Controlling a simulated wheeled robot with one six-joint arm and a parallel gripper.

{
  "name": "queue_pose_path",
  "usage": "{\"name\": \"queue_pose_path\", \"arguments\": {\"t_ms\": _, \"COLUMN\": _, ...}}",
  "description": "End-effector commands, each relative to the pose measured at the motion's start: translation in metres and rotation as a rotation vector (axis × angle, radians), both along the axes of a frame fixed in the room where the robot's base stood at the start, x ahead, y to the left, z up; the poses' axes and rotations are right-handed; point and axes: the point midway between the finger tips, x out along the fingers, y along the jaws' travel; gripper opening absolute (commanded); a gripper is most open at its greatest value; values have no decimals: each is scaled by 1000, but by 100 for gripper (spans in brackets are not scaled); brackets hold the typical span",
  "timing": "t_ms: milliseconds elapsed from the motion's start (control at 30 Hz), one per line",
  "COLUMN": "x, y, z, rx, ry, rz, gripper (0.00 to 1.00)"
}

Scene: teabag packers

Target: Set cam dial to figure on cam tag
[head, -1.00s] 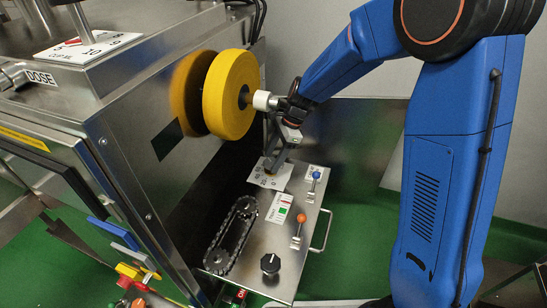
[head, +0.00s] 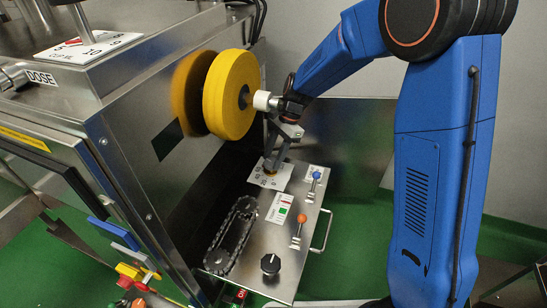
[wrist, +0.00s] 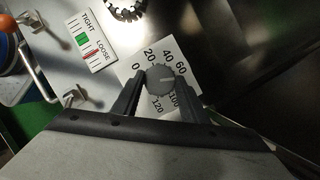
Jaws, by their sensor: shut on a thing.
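The grey round dial knob (wrist: 160,79) sits on a white scale plate (wrist: 187,52) in the wrist view. The plate reads 0, 20, 40, 60, 100 and 120. A pale mark on the knob points right, between 60 and 100; the figure there is hidden by a finger. My gripper (wrist: 158,88) is shut on the knob, one finger on each side. In the head view my gripper (head: 272,165) reaches down to the scale plate (head: 267,178) at the panel's back, and hides the knob. I cannot make out a cam tag.
On the steel panel (head: 285,245) are a blue-tipped lever (head: 315,180), an orange-tipped lever (head: 300,225), a tight-loose label (head: 279,208), a black knob (head: 270,264) and a chain (head: 232,237). A yellow wheel (head: 231,95) stands close beside my wrist.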

Motion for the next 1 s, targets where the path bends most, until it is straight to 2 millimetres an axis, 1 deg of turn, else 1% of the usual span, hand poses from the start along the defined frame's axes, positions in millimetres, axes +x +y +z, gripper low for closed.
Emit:
{"name": "queue_pose_path", "arguments": {"t_ms": 300, "x": 2, "y": 2, "z": 0, "rx": 0, "ry": -1, "rz": 229, "gripper": 17}}
{"name": "queue_pose_path", "arguments": {"t_ms": 500, "x": 3, "y": 2, "z": 0, "rx": 0, "ry": -2, "rz": 322, "gripper": 17}}
{"name": "queue_pose_path", "arguments": {"t_ms": 700, "x": 3, "y": 2, "z": 0, "rx": 0, "ry": -1, "rz": 368, "gripper": 17}}
{"name": "queue_pose_path", "arguments": {"t_ms": 1000, "x": 3, "y": 2, "z": 0, "rx": 0, "ry": -2, "rz": 377, "gripper": 17}}
